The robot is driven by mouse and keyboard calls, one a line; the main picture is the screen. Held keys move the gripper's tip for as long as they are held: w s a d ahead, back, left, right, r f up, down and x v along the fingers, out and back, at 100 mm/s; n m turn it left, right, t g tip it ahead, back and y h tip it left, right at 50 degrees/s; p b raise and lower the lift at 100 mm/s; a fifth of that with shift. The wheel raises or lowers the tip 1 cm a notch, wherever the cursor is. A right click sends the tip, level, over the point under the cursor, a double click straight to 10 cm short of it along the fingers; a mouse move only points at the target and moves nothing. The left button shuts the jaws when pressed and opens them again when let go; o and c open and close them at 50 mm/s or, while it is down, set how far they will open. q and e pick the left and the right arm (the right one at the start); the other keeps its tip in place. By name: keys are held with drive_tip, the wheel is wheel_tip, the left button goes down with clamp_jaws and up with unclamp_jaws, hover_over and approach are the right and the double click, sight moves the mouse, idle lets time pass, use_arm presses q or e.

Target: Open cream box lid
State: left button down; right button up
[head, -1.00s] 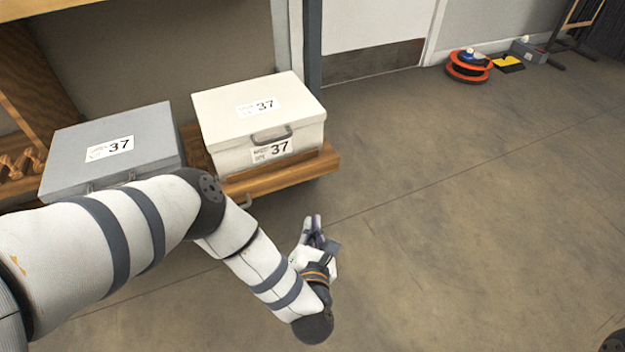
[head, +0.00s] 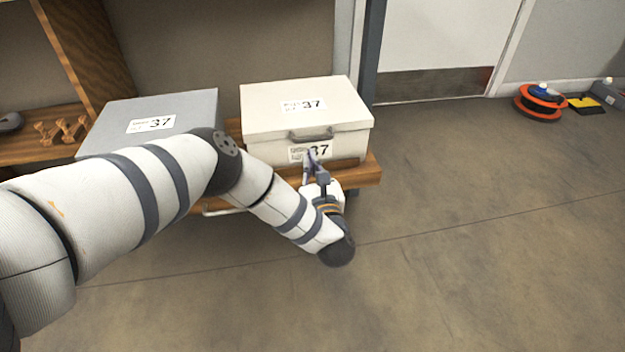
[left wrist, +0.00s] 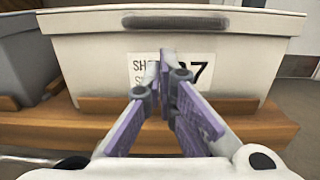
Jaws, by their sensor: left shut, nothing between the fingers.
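The cream box (head: 270,150) stands on a wooden shelf in the head view, with its lid (head: 345,98) closed. A grey handle (head: 311,134) is on its front, above a label with 37. In the left wrist view the box front (left wrist: 90,65) fills the upper part, with the handle (left wrist: 175,22) at the top. My left gripper (head: 315,160) is shut and empty in front of the box, below the handle. In the left wrist view its fingertips (left wrist: 160,62) overlap the label; whether they touch the box I cannot tell. My right gripper is not in view.
A grey box (head: 190,108), also labelled 37, stands to the left of the cream box. The wooden shelf (head: 368,172) has a raised front strip. An orange reel (head: 540,101) lies on the floor at the far right.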

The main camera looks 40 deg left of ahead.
use_arm(q)
drive_tip(key=shift+r, duration=0.55)
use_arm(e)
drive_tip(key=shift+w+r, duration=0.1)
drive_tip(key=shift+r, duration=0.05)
